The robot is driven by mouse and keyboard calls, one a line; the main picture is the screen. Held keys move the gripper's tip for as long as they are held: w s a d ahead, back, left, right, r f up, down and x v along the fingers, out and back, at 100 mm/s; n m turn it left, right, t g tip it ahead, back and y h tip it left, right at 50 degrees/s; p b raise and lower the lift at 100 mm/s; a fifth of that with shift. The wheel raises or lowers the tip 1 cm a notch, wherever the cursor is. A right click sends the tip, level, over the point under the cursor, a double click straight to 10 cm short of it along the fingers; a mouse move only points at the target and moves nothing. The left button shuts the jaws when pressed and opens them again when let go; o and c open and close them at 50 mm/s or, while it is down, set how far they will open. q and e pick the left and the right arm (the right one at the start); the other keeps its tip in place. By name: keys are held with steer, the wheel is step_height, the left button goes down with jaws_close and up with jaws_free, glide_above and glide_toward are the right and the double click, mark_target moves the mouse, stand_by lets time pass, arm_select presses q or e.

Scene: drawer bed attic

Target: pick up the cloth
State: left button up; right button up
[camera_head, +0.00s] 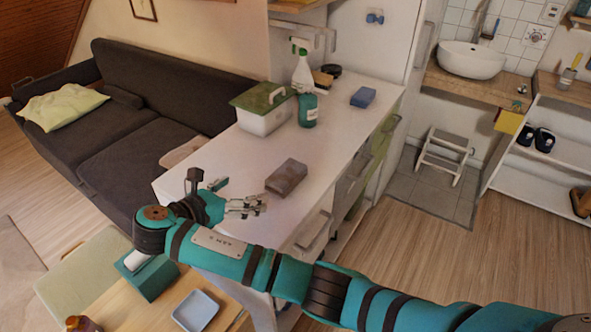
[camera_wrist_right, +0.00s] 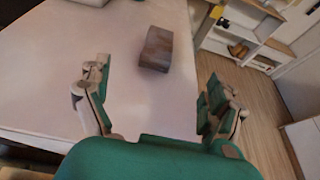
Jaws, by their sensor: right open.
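A brownish-grey folded block, which looks like the cloth (camera_head: 286,177), lies on the white counter top (camera_head: 330,133). It also shows in the right wrist view (camera_wrist_right: 156,49), ahead of the fingers and roughly between their lines. My right gripper (camera_head: 228,192) is open and empty over the near left end of the counter, to the left of the cloth and apart from it. In the right wrist view its two fingers (camera_wrist_right: 158,78) stand wide apart with bare counter between them. My left gripper is not in view.
A dark sofa (camera_head: 150,95) is behind. A wooden table with a blue tray (camera_head: 196,310) is nearer.

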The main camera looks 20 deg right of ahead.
steer(key=b, duration=0.5)
glide_toward(284, 175)
steer(key=p+x, duration=0.1)
steer(key=x, duration=0.2)
steer(key=shift+w+d+f, duration=0.1)
steer(key=shift+w+d, duration=0.05)
steer(key=shift+d, duration=0.1)
steer(key=shift+w+d+f, duration=0.15)
steer(key=shift+w+d, duration=0.05)
steer(key=shift+d, duration=0.15)
steer(key=x, duration=0.4)
steer(key=shift+w+d+f, duration=0.2)
steer(key=shift+w+d, duration=0.05)
steer(key=shift+c, duration=0.6)
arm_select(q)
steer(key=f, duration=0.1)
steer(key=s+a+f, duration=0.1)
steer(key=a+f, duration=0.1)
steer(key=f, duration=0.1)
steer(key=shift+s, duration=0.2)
arm_select(e)
steer(key=c, duration=1.1)
